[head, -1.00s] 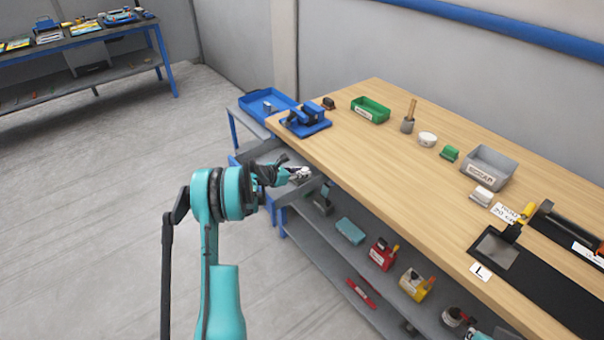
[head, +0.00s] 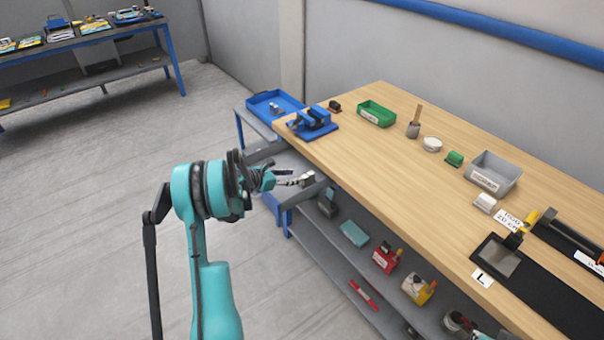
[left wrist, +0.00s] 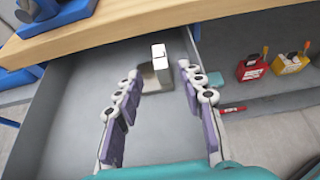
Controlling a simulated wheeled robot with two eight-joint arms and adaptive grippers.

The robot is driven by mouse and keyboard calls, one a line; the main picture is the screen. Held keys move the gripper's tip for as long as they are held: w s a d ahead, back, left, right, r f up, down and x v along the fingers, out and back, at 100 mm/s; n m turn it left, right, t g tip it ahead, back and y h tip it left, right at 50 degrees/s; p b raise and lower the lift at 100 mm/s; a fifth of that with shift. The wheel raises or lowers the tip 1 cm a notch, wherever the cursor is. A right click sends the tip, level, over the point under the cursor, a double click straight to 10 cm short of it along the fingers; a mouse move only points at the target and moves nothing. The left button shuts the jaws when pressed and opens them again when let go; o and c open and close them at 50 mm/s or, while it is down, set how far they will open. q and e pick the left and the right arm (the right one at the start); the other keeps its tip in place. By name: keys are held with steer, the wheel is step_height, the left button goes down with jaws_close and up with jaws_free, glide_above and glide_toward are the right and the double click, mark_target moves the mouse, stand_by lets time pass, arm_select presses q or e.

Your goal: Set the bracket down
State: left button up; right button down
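The bracket (left wrist: 160,66), a small pale metal piece with a dark slot near its top, stands on the floor of the open grey drawer (left wrist: 72,95). It also shows in the head view (head: 308,178) at the drawer's right side. My left gripper (left wrist: 160,72) is open; its two jointed fingers with purple pads are spread wide. The bracket is between and just beyond the fingertips, with a gap visible on both sides. In the head view my left gripper (head: 296,181) reaches into the drawer from the left. My right gripper is in neither view.
The wooden bench top (head: 400,170) overhangs the drawer. A blue vise (head: 314,122) stands on its near corner, a green bin (head: 376,113) and grey bin (head: 492,176) further along. Red (head: 385,258) and yellow (head: 418,287) items sit on the lower shelf. The floor at left is clear.

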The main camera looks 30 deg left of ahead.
arm_select(q)
steer(key=s+d+r+m+g+y, duration=0.1)
steer(key=s+d+r+m, duration=0.35)
steer(key=d, duration=0.25)
steer(key=s+d+r+m+g, duration=0.2)
steer(key=s+d+r+m, duration=0.2)
steer(key=d+r+m, duration=0.15)
steer(key=s+d+r+m+g+y, duration=0.1)
steer(key=s+d+r+m, duration=0.35)
steer(key=d, duration=0.35)
steer(key=s+d+m+y, duration=0.1)
steer(key=s+d+m, duration=0.3)
steer(key=s+m, duration=0.4)
steer(key=s+d+m+y, duration=0.1)
steer(key=s+d+m, duration=0.3)
steer(key=s+m, duration=0.5)
steer(key=shift+s+f+g+y, duration=0.3)
steer(key=shift+s+y, duration=0.1)
steer(key=shift+s, duration=0.55)
steer(key=shift+d, duration=0.15)
steer(key=shift+c, duration=0.6)
